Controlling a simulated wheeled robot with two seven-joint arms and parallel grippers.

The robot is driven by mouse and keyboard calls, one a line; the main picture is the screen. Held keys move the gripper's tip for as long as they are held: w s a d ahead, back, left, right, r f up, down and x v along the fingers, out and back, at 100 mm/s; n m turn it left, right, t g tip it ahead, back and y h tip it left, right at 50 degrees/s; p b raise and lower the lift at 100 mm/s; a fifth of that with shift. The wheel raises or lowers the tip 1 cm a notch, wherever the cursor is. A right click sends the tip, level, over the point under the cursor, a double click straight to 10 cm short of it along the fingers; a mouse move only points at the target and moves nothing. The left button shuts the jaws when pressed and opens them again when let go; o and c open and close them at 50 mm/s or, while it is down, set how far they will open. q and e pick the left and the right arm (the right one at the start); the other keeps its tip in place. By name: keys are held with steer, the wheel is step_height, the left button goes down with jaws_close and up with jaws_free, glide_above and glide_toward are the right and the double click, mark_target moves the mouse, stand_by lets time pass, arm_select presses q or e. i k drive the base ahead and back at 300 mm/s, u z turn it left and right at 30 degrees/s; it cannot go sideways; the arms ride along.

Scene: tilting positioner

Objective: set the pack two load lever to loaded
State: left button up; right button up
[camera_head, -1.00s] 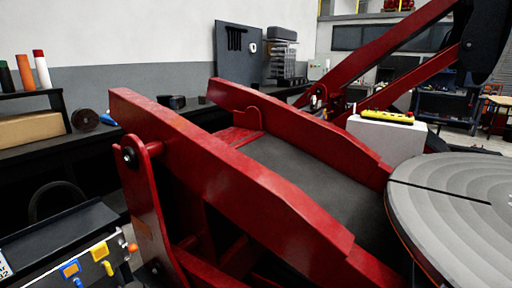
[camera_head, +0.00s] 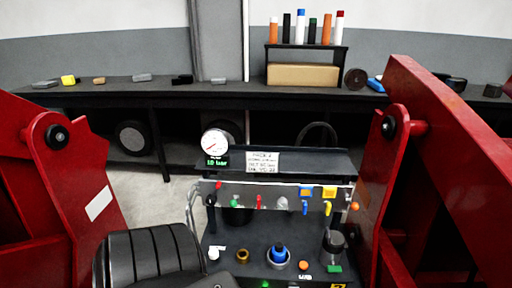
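A hydraulic panel (camera_head: 240,190) stands in the middle, between two red beams. A white card (camera_head: 263,162) on it seems to read "PACK 2"; its smaller lines are too small to read. A round gauge (camera_head: 215,143) with a red needle and a green readout, which looks like "10 bar", stands at its left. Along the panel are a green handle (camera_head: 233,203), a red handle (camera_head: 259,202), a pale handle (camera_head: 283,204), a blue lever (camera_head: 305,208) and a yellow lever (camera_head: 328,208). I cannot tell which is the load lever. Neither gripper shows.
The red frame on the left (camera_head: 60,190) and the red beam on the right (camera_head: 450,150) flank the panel. A black ribbed seat-like shape (camera_head: 150,252) is in front at left. A dark bench (camera_head: 220,92) with bottles and a box (camera_head: 303,75) runs behind.

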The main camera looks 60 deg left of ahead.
mark_target(233, 203)
steer(key=u, duration=1.25)
steer(key=i, duration=0.65)
steer(key=u, duration=1.65)
steer(key=k, duration=0.4)
steer(key=u, duration=0.75)
